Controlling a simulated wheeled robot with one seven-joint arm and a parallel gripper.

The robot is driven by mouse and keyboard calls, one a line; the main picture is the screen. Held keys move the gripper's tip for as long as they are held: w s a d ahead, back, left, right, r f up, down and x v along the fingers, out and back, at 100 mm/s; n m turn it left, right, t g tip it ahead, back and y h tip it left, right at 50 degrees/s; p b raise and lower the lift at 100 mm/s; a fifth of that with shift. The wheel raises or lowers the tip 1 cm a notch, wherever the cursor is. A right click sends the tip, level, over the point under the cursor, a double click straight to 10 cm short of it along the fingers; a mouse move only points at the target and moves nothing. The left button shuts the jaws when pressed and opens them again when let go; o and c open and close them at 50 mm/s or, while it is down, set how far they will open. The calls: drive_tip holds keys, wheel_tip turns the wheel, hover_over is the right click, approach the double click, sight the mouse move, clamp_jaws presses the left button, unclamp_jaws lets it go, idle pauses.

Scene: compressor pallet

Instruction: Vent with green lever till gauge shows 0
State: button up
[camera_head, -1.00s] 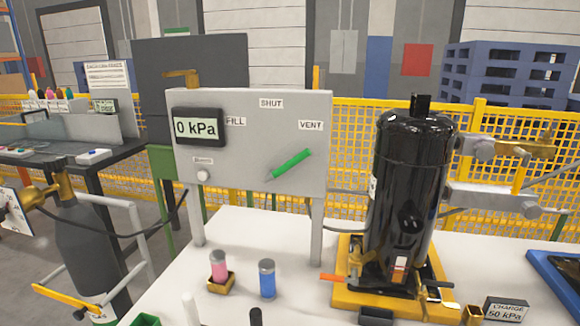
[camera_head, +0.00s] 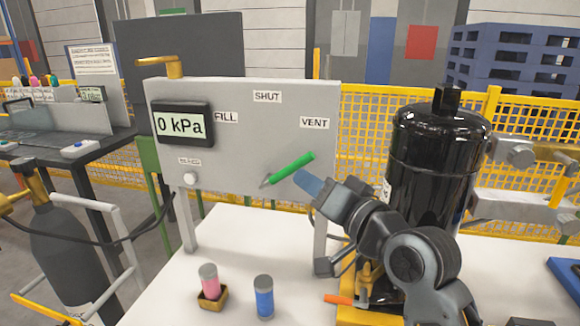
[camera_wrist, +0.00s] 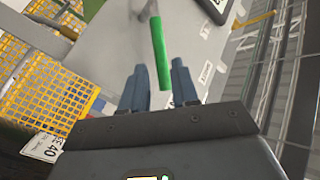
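The green lever (camera_head: 291,169) is on the grey panel (camera_head: 262,145) and points up and right towards the VENT label (camera_head: 314,122). The gauge (camera_head: 181,125) on the panel reads 0 kPa. My gripper (camera_head: 308,184) is just below and right of the lever's outer end. In the wrist view, the lever (camera_wrist: 160,52) shows between the two blue fingers of my gripper (camera_wrist: 159,68), with gaps on both sides. The fingers are apart and not closed on it. Whether one touches it cannot be told.
A black compressor (camera_head: 432,155) stands right of the panel, partly behind my arm. A pink canister (camera_head: 209,284) and a blue canister (camera_head: 264,297) stand on the white table (camera_head: 232,235). A gas cylinder (camera_head: 68,255) is at the left. The tabletop below the panel is mostly clear.

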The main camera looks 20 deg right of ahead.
sight(293, 172)
drive_tip(key=w, duration=0.3)
drive_tip(key=w+a, duration=0.1)
drive_tip(key=w, duration=0.3)
drive_tip(key=shift+w+a+p, duration=0.1)
drive_tip(key=shift+a+p, duration=0.1)
drive_tip(key=shift+p, duration=0.15)
drive_tip(key=shift+c, duration=0.3)
clamp_jaws()
